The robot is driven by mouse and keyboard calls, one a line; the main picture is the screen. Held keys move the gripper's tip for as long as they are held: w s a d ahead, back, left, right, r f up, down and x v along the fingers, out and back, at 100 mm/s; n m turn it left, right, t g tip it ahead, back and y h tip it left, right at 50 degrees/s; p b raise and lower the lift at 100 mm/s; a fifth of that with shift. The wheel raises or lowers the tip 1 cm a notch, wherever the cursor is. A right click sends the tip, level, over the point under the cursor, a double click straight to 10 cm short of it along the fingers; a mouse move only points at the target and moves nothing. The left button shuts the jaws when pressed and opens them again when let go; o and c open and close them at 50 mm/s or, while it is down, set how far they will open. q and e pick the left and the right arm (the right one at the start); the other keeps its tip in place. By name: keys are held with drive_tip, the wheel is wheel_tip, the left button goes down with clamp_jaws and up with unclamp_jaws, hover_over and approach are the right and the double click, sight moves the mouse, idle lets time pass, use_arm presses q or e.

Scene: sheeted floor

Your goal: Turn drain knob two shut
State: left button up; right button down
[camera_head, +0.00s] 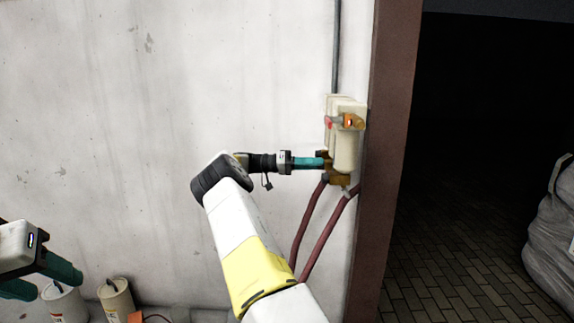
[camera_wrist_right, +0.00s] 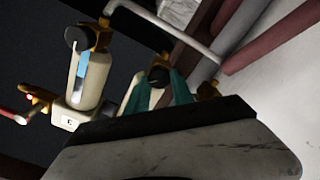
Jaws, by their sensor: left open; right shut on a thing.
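A cream unit (camera_head: 343,135) is fixed to the wall beside the brown post, with brass-coloured valve parts (camera_head: 341,180) at its lower end. My right gripper (camera_head: 318,161) reaches it from the left, its teal fingers shut at a brass-coloured drain knob. In the right wrist view the teal fingers (camera_wrist_right: 163,92) close around a part between them, beside a dark round end (camera_wrist_right: 158,76). The fingers hide much of the knob, and I cannot read its number or how far it is turned. My left gripper (camera_head: 45,285) is open and empty at the lower left.
Dark red hoses (camera_head: 309,222) hang below the unit, behind my right arm. An orange-and-brass part (camera_head: 351,121) sticks out at the unit's upper right. Pots (camera_head: 115,297) stand by the wall at lower left. A dark opening and a pale sack (camera_head: 551,230) are at right.

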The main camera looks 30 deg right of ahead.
drive_tip(key=n, duration=0.9)
drive_tip(key=shift+f, duration=0.25)
drive_tip(key=shift+n, duration=0.4)
drive_tip(key=c, duration=1.1)
unclamp_jaws()
drive_tip(key=v, duration=0.7)
drive_tip(key=shift+w+a, duration=0.25)
drive_tip(key=shift+a, duration=0.1)
drive_tip(key=shift+r, duration=0.1)
